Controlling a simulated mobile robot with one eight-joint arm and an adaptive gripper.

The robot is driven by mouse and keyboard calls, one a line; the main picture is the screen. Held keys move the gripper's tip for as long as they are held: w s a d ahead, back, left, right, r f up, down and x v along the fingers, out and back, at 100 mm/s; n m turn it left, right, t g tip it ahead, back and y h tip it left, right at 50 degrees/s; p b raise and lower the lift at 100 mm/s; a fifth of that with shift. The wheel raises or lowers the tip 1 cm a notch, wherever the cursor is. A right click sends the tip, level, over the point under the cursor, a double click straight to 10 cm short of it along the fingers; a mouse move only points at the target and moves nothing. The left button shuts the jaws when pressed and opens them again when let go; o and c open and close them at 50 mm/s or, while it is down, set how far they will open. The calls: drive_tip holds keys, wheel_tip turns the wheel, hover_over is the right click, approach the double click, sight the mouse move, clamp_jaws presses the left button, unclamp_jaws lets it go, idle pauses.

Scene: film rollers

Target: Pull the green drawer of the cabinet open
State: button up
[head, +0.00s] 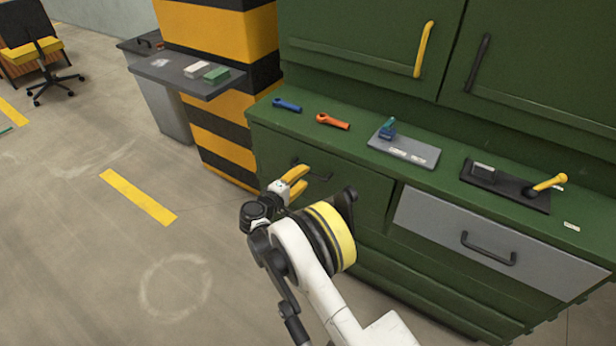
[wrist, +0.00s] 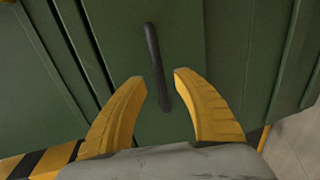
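The green cabinet drawer (head: 345,194) is at the left of the cabinet front and looks flush with it. Its dark bar handle (head: 320,175) shows behind my gripper in the head view. My gripper (head: 303,180) has yellow fingers, spread apart, in front of the drawer's handle. In the wrist view, the dark handle (wrist: 155,62) runs nearly upright, with its lower end between the tips of my open gripper (wrist: 160,80). Nothing is clearly held. I cannot tell whether the fingers touch the handle.
A grey drawer (head: 480,250) with a black handle is to the right. Tools and plates lie on the green countertop (head: 355,145). A striped pillar (head: 225,150) with a dark shelf (head: 185,78) stands at left. The floor (head: 90,240) left of the cabinet is clear.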

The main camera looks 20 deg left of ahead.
sight(308, 173)
drive_tip(key=shift+b+x, duration=0.4)
drive_tip(key=shift+x, duration=1.25)
drive_tip(key=shift+c, duration=0.4)
